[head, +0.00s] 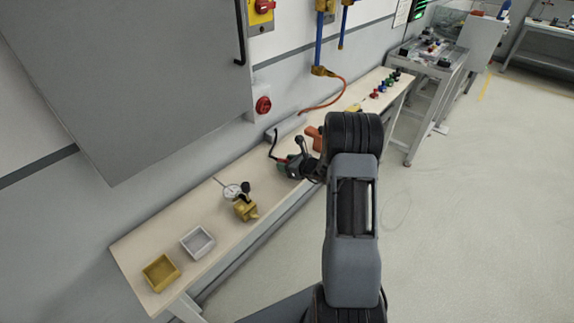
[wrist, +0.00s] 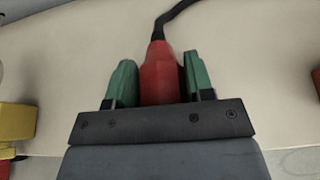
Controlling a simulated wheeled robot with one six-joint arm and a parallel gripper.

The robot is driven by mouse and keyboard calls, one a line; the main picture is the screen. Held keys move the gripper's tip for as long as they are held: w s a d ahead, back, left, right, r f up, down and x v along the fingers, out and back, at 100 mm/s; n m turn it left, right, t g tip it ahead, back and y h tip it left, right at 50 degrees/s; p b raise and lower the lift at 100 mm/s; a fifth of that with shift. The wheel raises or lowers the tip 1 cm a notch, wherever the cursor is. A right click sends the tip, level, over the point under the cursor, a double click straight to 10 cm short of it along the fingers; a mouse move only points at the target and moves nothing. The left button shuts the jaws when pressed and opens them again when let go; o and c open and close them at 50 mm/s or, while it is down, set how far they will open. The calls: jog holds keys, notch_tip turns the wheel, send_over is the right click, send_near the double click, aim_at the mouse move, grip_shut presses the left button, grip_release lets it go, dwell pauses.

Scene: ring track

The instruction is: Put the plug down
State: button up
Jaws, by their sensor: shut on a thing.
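The red plug (wrist: 160,75) sits between the green fingers of my gripper (wrist: 160,66) in the wrist view. The fingers are shut on its sides, and a black cable (wrist: 178,12) leads away from its far end. In the head view my gripper (head: 287,162) is low over the middle of the bench, with a little of the red plug (head: 281,160) showing at its tip. The cable curves up toward a grey block at the wall. I cannot tell whether the plug touches the bench top.
The narrow bench (head: 135,248) runs along the wall. A yellow fixture (head: 245,210) and a round dial (head: 231,191) stand left of my gripper, with grey (head: 197,242) and yellow (head: 160,273) trays beyond. An orange object (head: 314,136) and the grey block (head: 286,127) are close behind.

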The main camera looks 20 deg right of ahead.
jog(key=shift+f, duration=0.4)
jog(key=shift+f, duration=0.15)
jog(key=o, duration=1)
